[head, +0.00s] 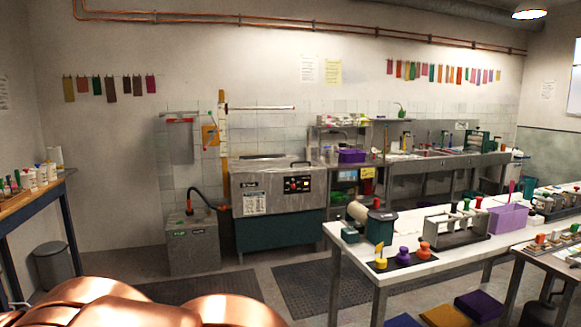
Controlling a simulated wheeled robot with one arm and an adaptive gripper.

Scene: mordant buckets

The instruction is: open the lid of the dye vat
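The dye vat appears to be the wide steel unit (270,198) against the back wall, with a dark green base and a control panel with red buttons. Its flat steel lid (262,162) looks closed. A dark bar handle (300,164) stands up near the lid's right end. My gripper is not in view. Copper-coloured parts of my own body fill the bottom left of the head view, well short of the vat.
A white-topped table (415,264) with stamps and racks stands at the right front. Dark floor mats (310,290) lie before the vat. A grey bin (52,264) stands at left.

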